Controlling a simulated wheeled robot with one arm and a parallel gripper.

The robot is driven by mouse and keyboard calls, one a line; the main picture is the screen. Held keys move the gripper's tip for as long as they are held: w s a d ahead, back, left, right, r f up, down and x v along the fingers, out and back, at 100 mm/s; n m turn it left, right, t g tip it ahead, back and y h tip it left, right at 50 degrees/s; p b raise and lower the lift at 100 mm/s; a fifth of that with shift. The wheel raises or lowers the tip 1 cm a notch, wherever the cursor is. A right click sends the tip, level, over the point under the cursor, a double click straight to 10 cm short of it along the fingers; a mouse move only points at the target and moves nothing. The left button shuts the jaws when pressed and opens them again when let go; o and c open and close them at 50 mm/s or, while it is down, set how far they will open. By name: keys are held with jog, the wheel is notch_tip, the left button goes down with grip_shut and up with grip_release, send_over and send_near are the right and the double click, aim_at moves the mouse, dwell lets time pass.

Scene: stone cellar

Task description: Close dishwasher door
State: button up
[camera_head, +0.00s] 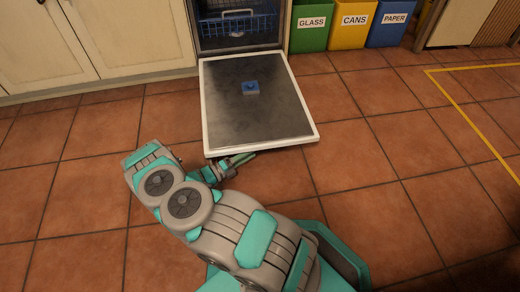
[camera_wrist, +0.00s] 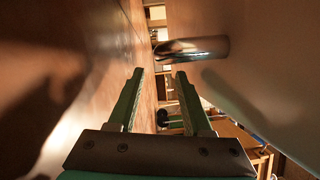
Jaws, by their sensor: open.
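The dishwasher door (camera_head: 285,115) is folded down flat, its dark inner face up with a white rim. A small blue piece (camera_head: 250,88) sits on that inner face. My gripper (camera_head: 243,159) is low, at the door's front edge. In the wrist view the picture is turned sideways, with the floor on the left and a pale panel, apparently the door's outer face (camera_wrist: 275,65), on the right. A metal handle (camera_wrist: 195,48) sticks out from it. My gripper (camera_wrist: 159,72) is open with nothing between its fingers, and the handle is ahead of the fingertips. I cannot tell if anything touches.
The dishwasher opening with a blue rack (camera_head: 237,24) is behind the door. Cream cabinets (camera_head: 120,35) stand to its left. Green (camera_head: 311,28), yellow (camera_head: 353,24) and blue (camera_head: 391,22) bins stand to its right. The tiled floor around the door is clear, with yellow tape (camera_head: 455,110) at right.

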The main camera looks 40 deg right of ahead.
jog(key=shift+s+d+r, duration=0.1)
jog(key=shift+s+d, duration=0.05)
jog(key=shift+d, duration=0.75)
jog(key=shift+s+d+r, duration=0.1)
jog(key=shift+s+d, duration=0.05)
jog(key=shift+d, duration=0.7)
jog(key=shift+s+d, duration=0.15)
jog(key=shift+d, duration=0.75)
jog(key=shift+c, duration=0.4)
grip_shut()
